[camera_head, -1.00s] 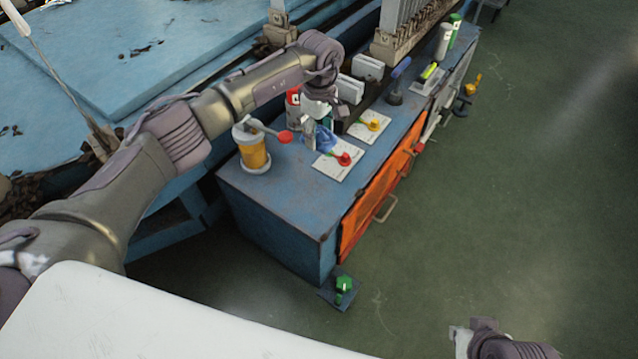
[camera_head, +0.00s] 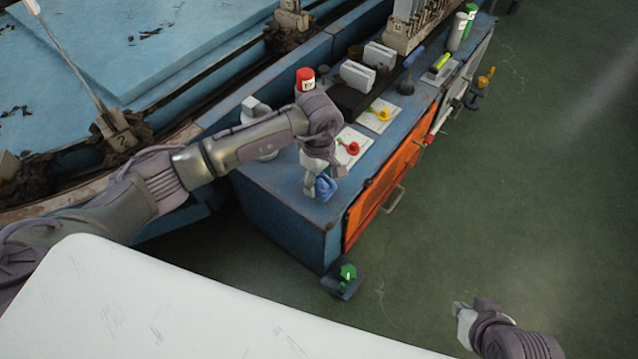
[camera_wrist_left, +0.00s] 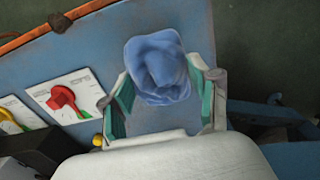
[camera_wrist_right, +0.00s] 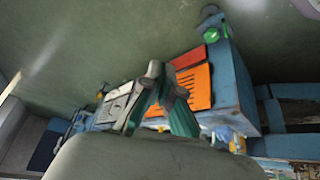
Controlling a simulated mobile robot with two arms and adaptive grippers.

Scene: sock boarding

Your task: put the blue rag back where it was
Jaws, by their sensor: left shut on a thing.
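The blue rag (camera_head: 325,187) is a crumpled bundle above the near end of the blue cabinet top (camera_head: 292,200). My left gripper (camera_head: 318,180) is shut on it. In the left wrist view the rag (camera_wrist_left: 158,68) sits between the two green-lined fingers (camera_wrist_left: 160,95). Whether the rag touches the cabinet top cannot be told. My right gripper (camera_head: 462,318) is out over the floor, away from the cabinet. In the right wrist view its fingertips (camera_wrist_right: 158,90) are close together, and nothing is seen between them.
White cards with a red valve handle (camera_head: 350,147) and a yellow one (camera_head: 380,113) lie behind the rag. A red-capped can (camera_head: 305,80) stands behind my left wrist. A green-handled item (camera_head: 347,272) is low by the cabinet's end. The near cabinet corner is clear.

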